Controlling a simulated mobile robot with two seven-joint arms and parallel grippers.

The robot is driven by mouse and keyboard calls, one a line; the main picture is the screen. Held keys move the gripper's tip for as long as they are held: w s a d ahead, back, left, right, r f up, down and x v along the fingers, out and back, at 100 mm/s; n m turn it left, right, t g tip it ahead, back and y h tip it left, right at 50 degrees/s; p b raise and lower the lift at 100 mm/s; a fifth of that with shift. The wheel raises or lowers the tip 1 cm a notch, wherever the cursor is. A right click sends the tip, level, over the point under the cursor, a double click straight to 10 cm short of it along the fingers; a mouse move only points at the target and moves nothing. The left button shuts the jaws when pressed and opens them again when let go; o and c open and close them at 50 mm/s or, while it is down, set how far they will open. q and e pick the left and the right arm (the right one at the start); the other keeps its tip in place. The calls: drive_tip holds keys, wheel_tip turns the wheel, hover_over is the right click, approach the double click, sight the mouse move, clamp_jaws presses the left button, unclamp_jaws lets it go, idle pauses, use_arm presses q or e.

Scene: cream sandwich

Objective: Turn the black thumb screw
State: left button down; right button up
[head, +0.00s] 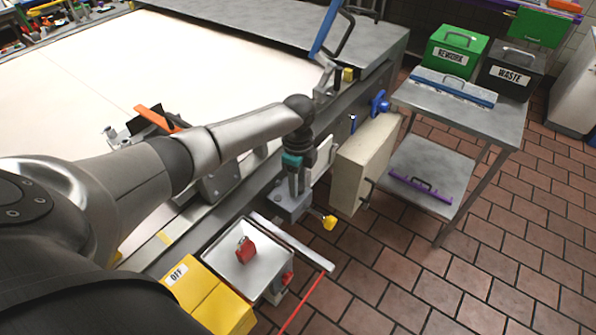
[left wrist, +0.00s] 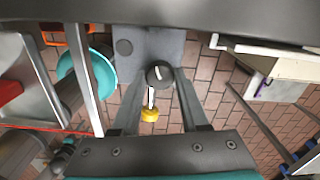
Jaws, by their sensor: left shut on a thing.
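The black thumb screw (left wrist: 160,76) shows in the left wrist view as a round dark knob on a grey metal block (left wrist: 150,44). My left gripper (left wrist: 159,84) is shut on it, with one finger on each side of the knob. In the head view my left gripper (head: 296,186) points down over the grey bracket (head: 291,209) at the conveyor's side. The gripper and bracket hide the screw there. My right gripper is not in view.
A yellow knob (head: 329,222) sticks out beside the bracket. A beige box (head: 362,165) stands close to the right. A steel panel with a red switch (head: 245,250) and a yellow OFF box (head: 210,300) lie nearer. A steel cart (head: 470,118) stands farther right, with open tiled floor around it.

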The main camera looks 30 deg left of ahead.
use_arm(q)
drive_tip(key=n+p, duration=0.2)
drive_tip(key=n, duration=0.1)
drive_tip(key=shift+r+p, duration=0.2)
drive_tip(key=shift+p, duration=0.15)
drive_tip(key=n+p, duration=0.2)
drive_tip(key=shift+n, duration=0.4)
drive_tip(key=n+p, duration=0.1)
drive_tip(key=n, duration=0.1)
drive_tip(key=shift+f+n+p, duration=0.1)
drive_tip(key=shift+n+p, duration=0.2)
drive_tip(key=shift+p, duration=0.1)
drive_tip(key=n+p, duration=0.1)
drive_tip(key=n, duration=0.2)
drive_tip(key=shift+n+p, duration=0.3)
drive_tip(key=shift+p, duration=0.05)
drive_tip(key=n+p, duration=0.2)
drive_tip(key=n, duration=0.8)
drive_tip(key=shift+p, duration=0.35)
drive_tip(key=shift+n, duration=1.6)
drive_tip(key=shift+f, duration=0.1)
